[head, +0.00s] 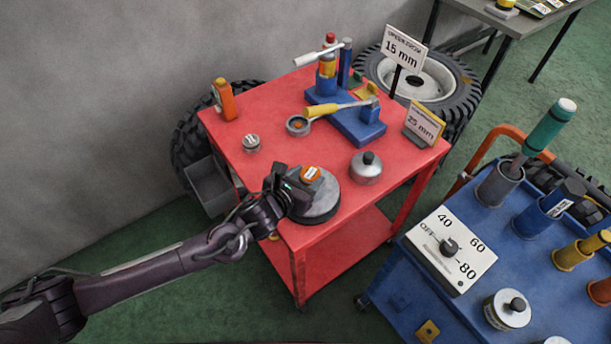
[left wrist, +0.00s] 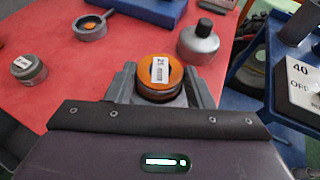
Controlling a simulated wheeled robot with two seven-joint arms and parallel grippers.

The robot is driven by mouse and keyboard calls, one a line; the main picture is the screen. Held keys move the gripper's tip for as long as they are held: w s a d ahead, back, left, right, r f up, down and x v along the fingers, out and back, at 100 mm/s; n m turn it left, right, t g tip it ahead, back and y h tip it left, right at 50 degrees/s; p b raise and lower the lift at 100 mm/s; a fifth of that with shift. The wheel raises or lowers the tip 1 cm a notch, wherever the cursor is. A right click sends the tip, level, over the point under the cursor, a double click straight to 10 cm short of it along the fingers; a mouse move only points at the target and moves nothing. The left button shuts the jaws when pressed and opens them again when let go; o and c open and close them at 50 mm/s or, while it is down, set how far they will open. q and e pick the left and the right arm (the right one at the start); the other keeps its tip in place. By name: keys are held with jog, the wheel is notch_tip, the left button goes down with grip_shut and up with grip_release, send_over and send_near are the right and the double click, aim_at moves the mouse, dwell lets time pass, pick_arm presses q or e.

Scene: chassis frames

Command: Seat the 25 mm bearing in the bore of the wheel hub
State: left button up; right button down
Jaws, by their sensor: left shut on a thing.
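The bearing (head: 311,174) has an orange top with a white label. The label reads 25 mm in the left wrist view, where the bearing (left wrist: 160,72) sits between the fingers. My left gripper (head: 306,182) is shut on it, at the front corner of the red cart. A broad grey round piece (head: 322,210), which looks like the wheel hub, lies on the cart under the gripper. The gripper and bearing cover its middle, so I cannot see the bore or tell whether the bearing touches it. My right gripper is not in view.
The red cart top (head: 330,165) carries a grey ring-shaped piece (head: 298,125), a small tin (head: 251,142), a grey knobbed pot (head: 366,168), a blue stand (head: 350,122) and a 25 mm sign (head: 424,122). A blue cart (head: 400,290) stands close at right.

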pick_arm(q)
jog(key=o, duration=1.3)
jog(key=shift+f, duration=0.1)
jog(key=shift+r, duration=0.2)
jog(key=b+v, duration=0.2)
jog(key=v, duration=1)
jog(key=shift+f, duration=0.1)
